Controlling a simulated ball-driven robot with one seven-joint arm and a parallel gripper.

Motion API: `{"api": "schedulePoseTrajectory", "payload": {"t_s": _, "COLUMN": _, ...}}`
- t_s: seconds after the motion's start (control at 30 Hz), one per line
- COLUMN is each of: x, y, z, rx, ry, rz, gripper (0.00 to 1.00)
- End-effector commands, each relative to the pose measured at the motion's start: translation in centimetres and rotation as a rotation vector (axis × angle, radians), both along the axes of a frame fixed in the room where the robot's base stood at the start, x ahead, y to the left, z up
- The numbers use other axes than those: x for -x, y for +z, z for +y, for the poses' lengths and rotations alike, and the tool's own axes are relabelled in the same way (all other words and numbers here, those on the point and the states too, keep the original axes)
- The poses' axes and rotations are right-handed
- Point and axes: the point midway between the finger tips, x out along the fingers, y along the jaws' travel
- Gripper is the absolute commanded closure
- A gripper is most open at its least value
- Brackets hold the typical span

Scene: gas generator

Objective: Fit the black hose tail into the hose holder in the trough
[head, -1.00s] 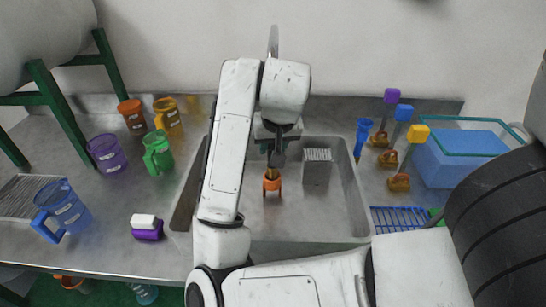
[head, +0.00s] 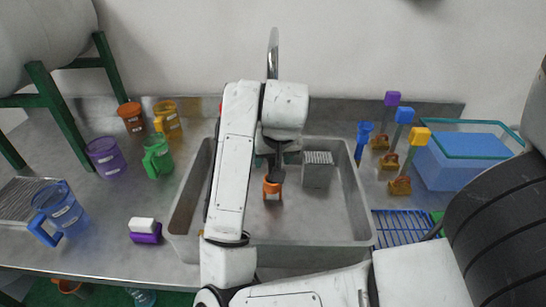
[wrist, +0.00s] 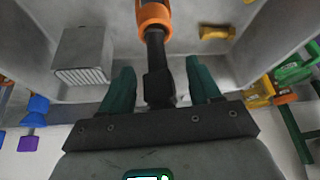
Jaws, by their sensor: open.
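The grey metal trough (head: 325,215) stands in the middle of the bench in the head view. The orange hose holder (head: 272,187) stands on the trough floor and also shows at the top of the wrist view (wrist: 153,17). The black hose tail (wrist: 156,65) reaches from between my fingers to the holder's ring, its end apparently in or at the ring. In the head view the tail (head: 277,172) is just above the holder. My gripper (wrist: 161,68) is open, its green fingers on either side of the tail with visible gaps. The tail's far end is hidden by the ring.
A ridged grey block (head: 318,172) stands in the trough right of the holder. A yellow piece (wrist: 217,32) shows in the wrist view. Coloured jugs stand left of the trough, and a blue-filled tank (head: 460,160) stands right. The trough's front floor is clear.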

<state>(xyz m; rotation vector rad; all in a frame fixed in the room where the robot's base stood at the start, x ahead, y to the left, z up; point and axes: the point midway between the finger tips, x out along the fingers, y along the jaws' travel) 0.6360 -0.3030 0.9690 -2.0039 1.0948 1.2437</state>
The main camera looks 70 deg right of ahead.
Motion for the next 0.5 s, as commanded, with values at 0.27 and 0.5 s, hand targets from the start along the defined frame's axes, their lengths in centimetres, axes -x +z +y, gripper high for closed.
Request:
{"api": "schedulePoseTrajectory", "payload": {"t_s": 0.27, "x": 0.2, "y": 1.4, "z": 0.3, "rx": 0.001, "ry": -0.002, "rz": -0.002, "gripper": 0.37}}
{"api": "schedulePoseTrajectory", "payload": {"t_s": 0.5, "x": 1.2, "y": 6.0, "z": 2.0, "rx": -0.001, "ry": -0.002, "rz": -0.008, "gripper": 0.37}}
